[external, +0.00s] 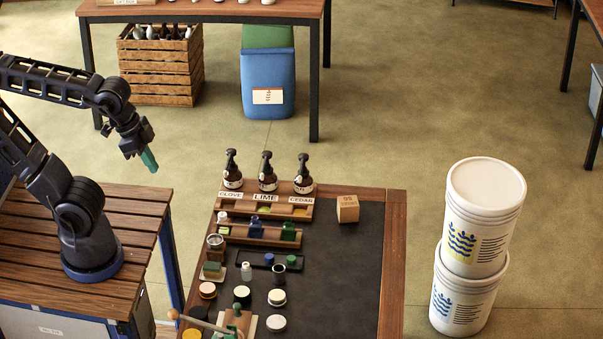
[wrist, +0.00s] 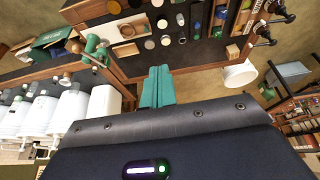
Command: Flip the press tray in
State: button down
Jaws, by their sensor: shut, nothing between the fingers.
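A small press (external: 237,318), with green parts, a pale base and a wooden-knobbed lever, stands at the near edge of the dark-topped table and is cut by the frame's bottom. Green parts and wooden knobs that look like this press show at the upper left of the wrist view (wrist: 95,45). I cannot clearly make out its tray or which way that is turned. My gripper (external: 149,160) is shut and empty, raised left of the table and well apart from the press. Its green fingers are together in the wrist view (wrist: 157,87).
The dark table (external: 345,270) holds pump bottles (external: 267,172) in a rack, round jars (external: 242,295) and a small box (external: 347,208). Its right part is clear. Two stacked white buckets (external: 470,255) stand right of it. A wooden crate (external: 160,65) sits under the far table.

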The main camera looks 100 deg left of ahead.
jog(key=w+f+n+g+h, duration=0.4)
jog(key=w+f+n, duration=0.5)
jog(key=w+f, duration=1.05)
jog(key=w+a+f+n+g+y, duration=0.1)
jog(key=w+a+f+n+g, duration=0.1)
jog(key=w+f, duration=0.3)
notch_tip(320, 180, down, 5)
jog(key=shift+w+r+n, duration=0.15)
jog(key=shift+w+n, duration=0.25)
jog(key=shift+n, duration=0.3)
jog(key=x, duration=0.9)
jog(key=shift+s+d+f, duration=0.1)
jog(key=shift+d+f, duration=0.05)
jog(key=shift+f, duration=0.15)
jog(key=d, duration=0.1)
jog(key=s+d+f, duration=0.1)
jog(key=shift+s+d, duration=0.15)
jog(key=shift+d, duration=0.15)
jog(key=shift+s+d+f, duration=0.1)
jog(key=shift+s+d, duration=0.15)
jog(key=shift+d, duration=0.25)
